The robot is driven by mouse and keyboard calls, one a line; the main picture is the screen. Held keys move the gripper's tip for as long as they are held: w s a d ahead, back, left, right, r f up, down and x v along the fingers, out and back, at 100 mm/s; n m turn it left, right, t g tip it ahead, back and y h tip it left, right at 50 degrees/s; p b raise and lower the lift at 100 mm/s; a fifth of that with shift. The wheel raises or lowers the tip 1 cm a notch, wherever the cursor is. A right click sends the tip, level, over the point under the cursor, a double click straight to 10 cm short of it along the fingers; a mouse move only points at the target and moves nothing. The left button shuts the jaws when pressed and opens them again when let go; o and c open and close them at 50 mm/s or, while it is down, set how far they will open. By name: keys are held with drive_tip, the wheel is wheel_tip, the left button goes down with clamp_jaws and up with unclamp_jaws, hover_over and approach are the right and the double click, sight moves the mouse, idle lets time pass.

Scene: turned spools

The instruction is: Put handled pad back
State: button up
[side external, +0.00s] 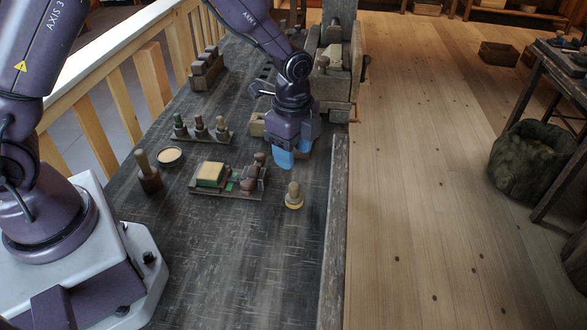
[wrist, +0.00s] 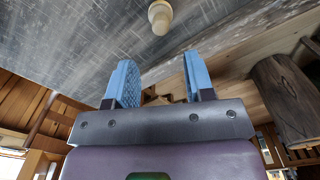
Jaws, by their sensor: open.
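The handled pad (side external: 293,196), a pale knob handle on a round yellowish base, stands upright on the dark table near its right edge. In the wrist view it appears to be the pale round-topped piece (wrist: 160,16) at the top, beyond my fingertips. My gripper (side external: 284,160) is above the table, behind the pad in the side view and apart from it. Its blue fingers are spread and empty in the wrist view (wrist: 160,80). A low wooden tray (side external: 225,195) left of the pad holds a yellow-topped block (side external: 210,174), green patches and dark brown turned pieces (side external: 250,180).
A small rack (side external: 205,138) of several spools stands behind the tray. A round dish (side external: 170,156) and a holder with an upright handle (side external: 148,172) are to its left. A wooden lathe-like machine (side external: 335,70) stands behind my gripper. The table front is clear.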

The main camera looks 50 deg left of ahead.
drive_tip(key=s+a+r+n+t, duration=0.1)
drive_tip(key=s+r+n, duration=0.2)
drive_tip(key=r, duration=0.5)
drive_tip(key=s+a+r+n+t, duration=0.1)
drive_tip(key=s+r+n, duration=0.2)
drive_tip(key=r, duration=0.5)
drive_tip(key=s+a+r+n+t, duration=0.1)
drive_tip(key=s+r+n, duration=0.2)
drive_tip(key=s, duration=0.4)
drive_tip(key=s+a+r+n+t, duration=0.1)
drive_tip(key=s+r+n+t, duration=0.1)
drive_tip(key=s+n, duration=0.3)
drive_tip(key=shift+s+a+r+n+t, duration=0.25)
drive_tip(key=shift+s+r, duration=0.5)
drive_tip(key=shift+s, duration=0.4)
